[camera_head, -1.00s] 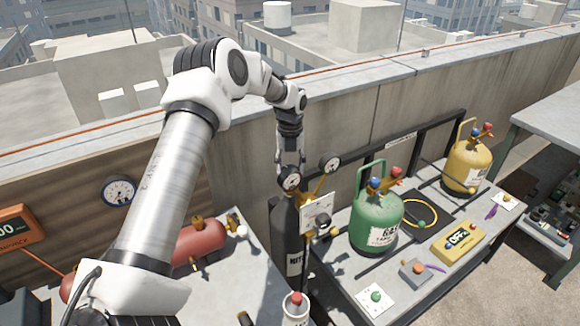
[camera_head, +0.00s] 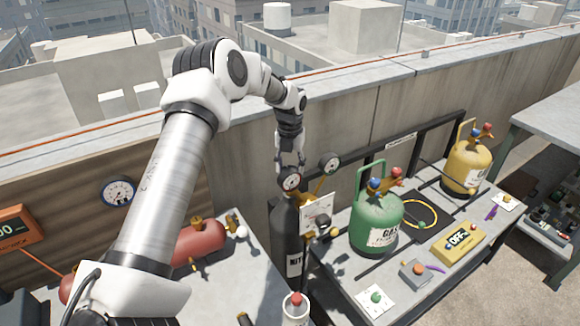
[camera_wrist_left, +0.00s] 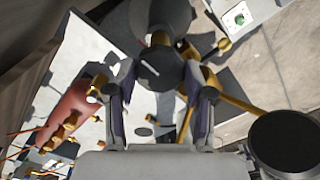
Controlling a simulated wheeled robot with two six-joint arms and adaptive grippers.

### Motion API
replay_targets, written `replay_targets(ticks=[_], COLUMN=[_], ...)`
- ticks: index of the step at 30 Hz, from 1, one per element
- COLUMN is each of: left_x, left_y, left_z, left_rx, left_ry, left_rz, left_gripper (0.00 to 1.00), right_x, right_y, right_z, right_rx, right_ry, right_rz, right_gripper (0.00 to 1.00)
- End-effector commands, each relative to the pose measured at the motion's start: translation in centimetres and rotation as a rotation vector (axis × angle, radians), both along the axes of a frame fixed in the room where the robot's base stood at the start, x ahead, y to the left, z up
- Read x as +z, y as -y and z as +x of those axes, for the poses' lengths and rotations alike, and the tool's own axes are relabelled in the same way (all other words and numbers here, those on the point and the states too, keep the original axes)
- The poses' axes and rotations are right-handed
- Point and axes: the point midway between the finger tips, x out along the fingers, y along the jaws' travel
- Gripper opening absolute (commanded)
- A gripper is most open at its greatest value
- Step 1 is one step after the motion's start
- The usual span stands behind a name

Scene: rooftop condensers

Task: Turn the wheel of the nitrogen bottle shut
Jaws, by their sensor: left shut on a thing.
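The nitrogen bottle (camera_head: 285,232) is a dark grey cylinder standing upright between the two tables, its white label partly covered. My left gripper (camera_head: 290,166) reaches down to its top from above. In the left wrist view the wheel (camera_wrist_left: 159,69) is a dark round knob with a white mark. The two fingers of the left gripper stand on opposite sides of it, shut on it. The dark bottle shoulder (camera_wrist_left: 160,18) shows beyond. My right gripper is not in view.
Brass regulator parts (camera_wrist_left: 235,103) and a gauge (camera_wrist_left: 285,143) stick out close beside the fingers. A green gas bottle (camera_head: 376,222) stands on the right table, a yellow one (camera_head: 467,165) farther back. A red tank (camera_head: 200,240) lies on the left table. The parapet wall (camera_head: 340,130) runs behind.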

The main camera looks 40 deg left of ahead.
Motion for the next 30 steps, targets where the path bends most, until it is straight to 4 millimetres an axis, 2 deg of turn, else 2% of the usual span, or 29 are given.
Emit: replay_targets(ticks=[1, 2, 3, 14, 17, 27, 30], left_x=[-0.3, -0.3, -0.3, 0.4, 1.9, 10.1, 11.4], left_y=[0.1, 0.1, 0.1, 0.0, 0.0, 0.0, 0.0], left_z=[-0.2, -0.2, -0.2, 0.0, 0.1, 0.1, 0.0], left_rx=[-0.001, -0.001, 0.0, 0.0, 0.0, 0.0, 0.0], left_ry=[-0.008, -0.008, -0.008, 0.0, 0.001, 0.0, -0.002], left_rz=[-0.003, -0.003, -0.003, 0.0, 0.0, 0.0, -0.001], left_gripper=[0.63, 0.73, 0.77, 0.77, 0.77, 0.77, 0.77], right_x=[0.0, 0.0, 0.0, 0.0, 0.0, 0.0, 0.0], right_y=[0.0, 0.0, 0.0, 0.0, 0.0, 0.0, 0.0], right_z=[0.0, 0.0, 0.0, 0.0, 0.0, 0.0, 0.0], right_rx=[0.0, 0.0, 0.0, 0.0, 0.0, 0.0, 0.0], right_ry=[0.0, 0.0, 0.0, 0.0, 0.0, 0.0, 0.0], right_rz=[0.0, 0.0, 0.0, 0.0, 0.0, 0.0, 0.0], right_gripper=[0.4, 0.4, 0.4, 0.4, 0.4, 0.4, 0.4])
